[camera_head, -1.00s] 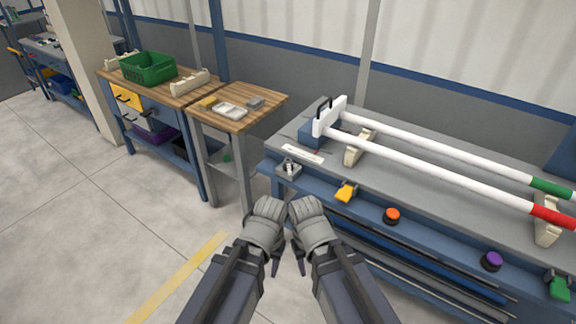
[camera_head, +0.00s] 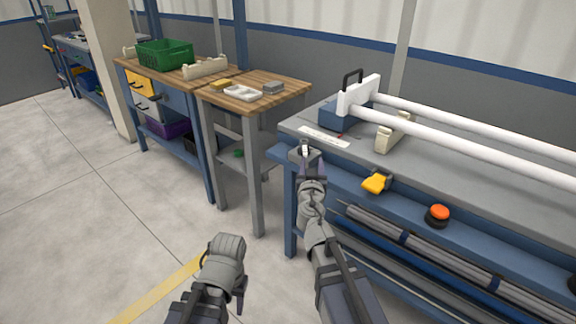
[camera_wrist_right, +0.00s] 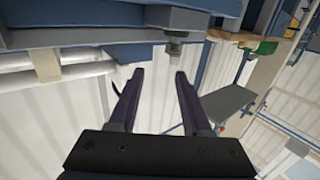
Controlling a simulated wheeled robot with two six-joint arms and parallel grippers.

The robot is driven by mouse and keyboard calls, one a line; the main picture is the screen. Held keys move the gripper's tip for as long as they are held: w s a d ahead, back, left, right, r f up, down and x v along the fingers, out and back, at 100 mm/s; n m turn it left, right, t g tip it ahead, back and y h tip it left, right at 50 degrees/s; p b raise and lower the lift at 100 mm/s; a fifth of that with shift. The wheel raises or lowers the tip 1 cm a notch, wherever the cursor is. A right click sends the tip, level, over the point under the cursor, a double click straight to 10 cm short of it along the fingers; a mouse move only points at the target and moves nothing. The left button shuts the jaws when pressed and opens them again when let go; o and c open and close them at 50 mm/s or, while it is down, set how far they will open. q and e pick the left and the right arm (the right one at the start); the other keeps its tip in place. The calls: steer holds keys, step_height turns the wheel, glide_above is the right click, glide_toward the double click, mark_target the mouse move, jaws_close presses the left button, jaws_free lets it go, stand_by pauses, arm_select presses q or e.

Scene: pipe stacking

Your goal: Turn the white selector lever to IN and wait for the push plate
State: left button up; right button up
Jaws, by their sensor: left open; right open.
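The selector's grey block (camera_head: 297,153) sits at the near left corner of the pipe bench, with a small pale lever (camera_head: 305,146) on it. In the right wrist view its metal post (camera_wrist_right: 174,49) shows just beyond my fingertips. The lever's setting cannot be read. My right gripper (camera_head: 310,168) is open at the block; its fingers (camera_wrist_right: 159,76) are apart with nothing between them. The white push plate (camera_head: 360,95) with a black handle stands on a blue block at the pipes' left end. My left gripper (camera_head: 224,258) is low over the floor, its fingers largely hidden.
White pipes (camera_head: 470,150) run right from the push plate over a cream support (camera_head: 393,132). A yellow part (camera_head: 376,182) and an orange button (camera_head: 438,214) are on the bench front. A wooden side table (camera_head: 262,97) stands left; the floor between is clear.

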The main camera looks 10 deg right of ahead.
mark_target(305, 149)
steer(key=shift+n+y, duration=0.4)
steer(key=shift+y, duration=0.4)
steer(key=w, duration=0.6)
steer(key=w+f, duration=0.1)
steer(key=w, duration=0.2)
steer(key=shift+c, duration=0.3)
jaws_close()
stand_by(0.5)
